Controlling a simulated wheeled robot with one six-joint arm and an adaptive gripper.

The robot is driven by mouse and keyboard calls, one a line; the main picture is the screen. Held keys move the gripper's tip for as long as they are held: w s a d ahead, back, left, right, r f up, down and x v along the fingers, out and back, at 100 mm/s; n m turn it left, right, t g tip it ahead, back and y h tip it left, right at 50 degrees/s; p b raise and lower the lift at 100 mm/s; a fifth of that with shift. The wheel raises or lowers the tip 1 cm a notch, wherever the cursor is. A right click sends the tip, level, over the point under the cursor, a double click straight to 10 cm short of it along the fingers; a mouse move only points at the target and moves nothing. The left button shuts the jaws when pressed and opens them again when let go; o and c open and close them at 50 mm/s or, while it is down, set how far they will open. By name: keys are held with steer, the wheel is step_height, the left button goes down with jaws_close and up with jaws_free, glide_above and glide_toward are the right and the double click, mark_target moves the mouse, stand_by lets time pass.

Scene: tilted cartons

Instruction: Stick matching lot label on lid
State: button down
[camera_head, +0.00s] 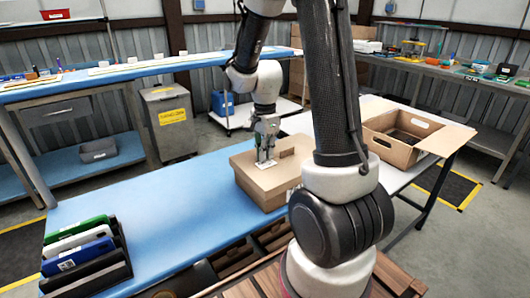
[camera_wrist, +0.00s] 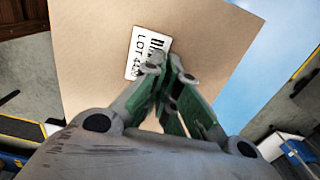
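A closed brown carton (camera_head: 255,185) sits tilted on the blue bench top, and its lid (camera_wrist: 85,50) fills much of the wrist view. A white label (camera_wrist: 139,42) with a barcode and "LOT 4…" lies flat against or just over the lid; its last digits are hard to read. My gripper (camera_head: 264,160) points down at the lid. In the wrist view my fingertips (camera_wrist: 168,68) are drawn together and overlap the label's edge. Whether they grip it or only touch it is unclear.
A rack of green, white, blue and black binders or holders (camera_head: 85,255) stands at the bench's front left. An open carton (camera_head: 400,135) stands on the white table at right. Blue bench top (camera_head: 170,200) left of the closed carton is clear.

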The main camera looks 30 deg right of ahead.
stand_by(0.4)
steer(key=c, duration=1.6)
jaws_free()
steer(key=shift+o, duration=0.2)
step_height(320, 180, up, 18)
